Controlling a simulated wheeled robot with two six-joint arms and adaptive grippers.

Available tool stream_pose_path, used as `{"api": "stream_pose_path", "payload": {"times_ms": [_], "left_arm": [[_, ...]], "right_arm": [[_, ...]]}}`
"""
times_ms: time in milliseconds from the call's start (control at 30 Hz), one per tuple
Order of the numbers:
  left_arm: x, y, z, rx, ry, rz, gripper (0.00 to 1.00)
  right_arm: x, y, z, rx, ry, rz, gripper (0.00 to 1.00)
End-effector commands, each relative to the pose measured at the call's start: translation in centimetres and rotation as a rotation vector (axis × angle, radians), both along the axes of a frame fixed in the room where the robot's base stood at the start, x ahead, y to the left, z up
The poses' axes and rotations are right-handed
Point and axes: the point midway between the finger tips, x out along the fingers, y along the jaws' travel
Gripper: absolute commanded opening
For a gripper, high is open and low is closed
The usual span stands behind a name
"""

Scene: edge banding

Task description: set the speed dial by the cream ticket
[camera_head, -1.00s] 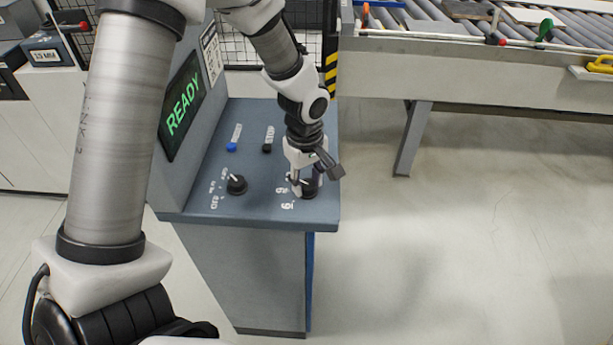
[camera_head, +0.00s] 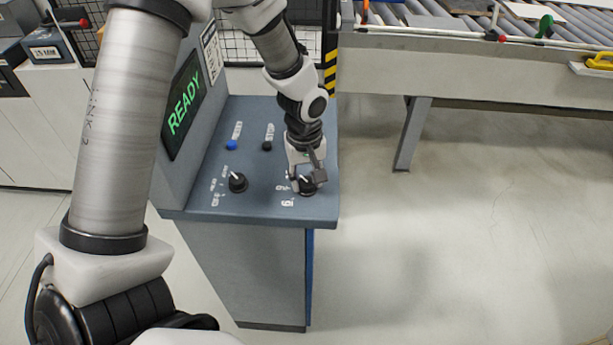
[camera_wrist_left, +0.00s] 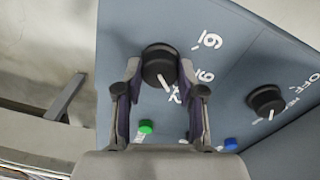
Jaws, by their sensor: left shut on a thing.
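The speed dial (camera_head: 307,188) is a round black knob near the front right corner of the console top. In the left wrist view the dial (camera_wrist_left: 158,62) has a white pointer line and sits between the fingertips. My left gripper (camera_head: 308,180) comes down from above and is shut on it; its fingers (camera_wrist_left: 160,90) lie on either side of the knob. White numerals are printed around the dial; the one nearest the pointer is partly hidden by a finger. I cannot make out a cream ticket for certain. My right gripper is not in view.
A second black dial (camera_head: 237,182) stands left of the speed dial. Behind are a blue button (camera_head: 231,145) and a dark STOP button (camera_head: 267,146). A screen (camera_head: 184,104) reads READY. A roller conveyor (camera_head: 470,60) stands at the back right; the floor before it is clear.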

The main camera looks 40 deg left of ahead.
Motion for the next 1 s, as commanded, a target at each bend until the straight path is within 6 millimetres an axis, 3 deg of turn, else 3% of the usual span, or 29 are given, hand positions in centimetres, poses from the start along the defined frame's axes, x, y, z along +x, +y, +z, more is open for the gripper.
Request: {"api": "stream_pose_path", "payload": {"times_ms": [67, 100, 133, 433, 567, 1000], "left_arm": [[-0.3, 0.0, -0.2, -0.001, 0.008, 0.000, 0.04], [-0.3, 0.0, -0.2, -0.001, 0.008, 0.000, 0.53], [-0.3, 0.0, -0.2, 0.000, 0.007, 0.000, 0.63], [-0.1, 0.0, 0.0, 0.000, 0.003, 0.000, 0.64], [0.0, 0.0, 1.1, 0.001, -0.001, 0.002, 0.64], [-0.3, 0.2, 10.9, 0.001, 0.001, 0.001, 0.64]], "right_arm": [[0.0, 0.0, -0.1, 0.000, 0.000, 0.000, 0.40], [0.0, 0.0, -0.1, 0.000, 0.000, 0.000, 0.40], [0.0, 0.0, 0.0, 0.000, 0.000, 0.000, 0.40], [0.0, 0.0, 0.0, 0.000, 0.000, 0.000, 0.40], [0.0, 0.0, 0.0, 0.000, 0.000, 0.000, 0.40], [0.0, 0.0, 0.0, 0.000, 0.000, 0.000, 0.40]]}}
